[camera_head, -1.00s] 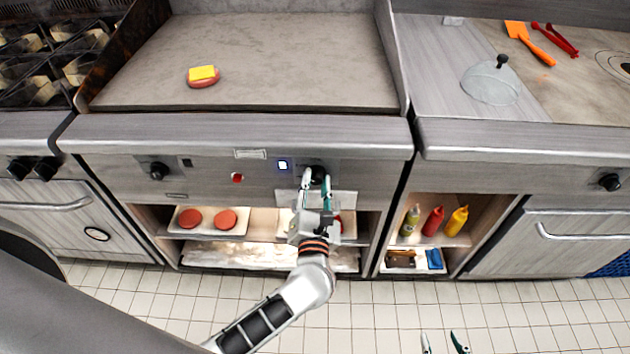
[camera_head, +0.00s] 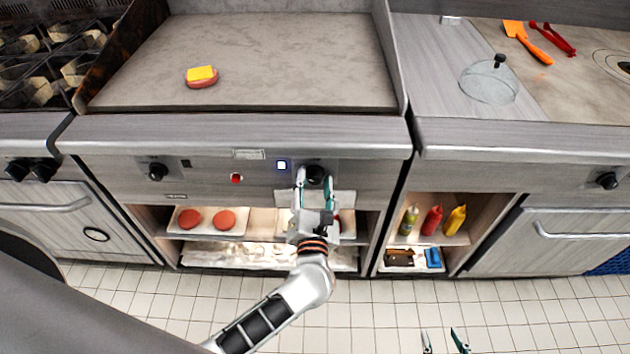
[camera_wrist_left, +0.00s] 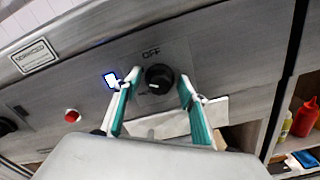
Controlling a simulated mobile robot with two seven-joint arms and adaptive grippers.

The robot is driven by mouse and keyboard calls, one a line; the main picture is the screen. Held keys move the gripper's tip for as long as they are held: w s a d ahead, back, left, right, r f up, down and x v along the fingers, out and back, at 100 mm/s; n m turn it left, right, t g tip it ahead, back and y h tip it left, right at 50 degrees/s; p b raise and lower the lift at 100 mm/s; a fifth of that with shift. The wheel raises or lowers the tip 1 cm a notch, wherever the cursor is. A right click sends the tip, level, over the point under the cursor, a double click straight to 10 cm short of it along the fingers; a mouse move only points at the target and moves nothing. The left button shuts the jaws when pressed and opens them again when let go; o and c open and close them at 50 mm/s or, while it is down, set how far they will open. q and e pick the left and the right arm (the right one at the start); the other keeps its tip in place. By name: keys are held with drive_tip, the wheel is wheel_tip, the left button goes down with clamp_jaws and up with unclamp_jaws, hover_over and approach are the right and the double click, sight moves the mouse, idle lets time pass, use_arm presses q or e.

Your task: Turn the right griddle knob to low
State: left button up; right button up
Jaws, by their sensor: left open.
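The right griddle knob (camera_head: 315,174) is a black round knob on the grey front panel, under the griddle's right half. In the left wrist view the knob (camera_wrist_left: 159,78) has a light pointer mark towards its lower left, and "OFF" is printed above it. My left gripper (camera_head: 314,180) is open, with its fingers on either side of the knob; in the left wrist view its fingertips (camera_wrist_left: 157,82) stand apart from it. I cannot tell whether they touch it. My right gripper (camera_head: 444,340) shows only its two spread fingertips at the bottom edge.
The left griddle knob (camera_head: 157,171), a red light (camera_head: 236,178) and a lit blue-white indicator (camera_head: 282,165) share the panel. A patty with cheese (camera_head: 202,76) lies on the griddle (camera_head: 290,60). Below are shelves with a tray of patties (camera_head: 208,232) and several bottles (camera_head: 433,220).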

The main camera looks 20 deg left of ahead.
use_arm(q)
drive_tip(key=v, duration=1.2)
use_arm(e)
drive_tip(key=shift+s, duration=0.15)
use_arm(q)
drive_tip(key=shift+r, duration=0.1)
drive_tip(key=s+d+m+h+p, duration=0.25)
drive_tip(key=m+h, duration=0.75)
drive_tip(key=m, duration=1.3)
drive_tip(key=s+a+f+m+g+y, duration=0.1)
drive_tip(key=s+a+f+m+g, duration=0.2)
drive_tip(key=f+m, duration=0.4)
drive_tip(key=s+a+f+m+g+y, duration=0.1)
drive_tip(key=s+a+f+m+g, duration=0.2)
drive_tip(key=s+a+f+m, duration=0.3)
wheel_tip(320, 180, down, 3)
drive_tip(key=shift+a+r+m+g, duration=0.1)
drive_tip(key=shift+a+m+g, duration=0.3)
drive_tip(key=shift+m, duration=0.4)
use_arm(e)
drive_tip(key=shift+s+a+r, duration=0.2)
drive_tip(key=shift+r, duration=0.2)
drive_tip(key=shift+s+a+r, duration=0.15)
drive_tip(key=shift+r, duration=0.2)
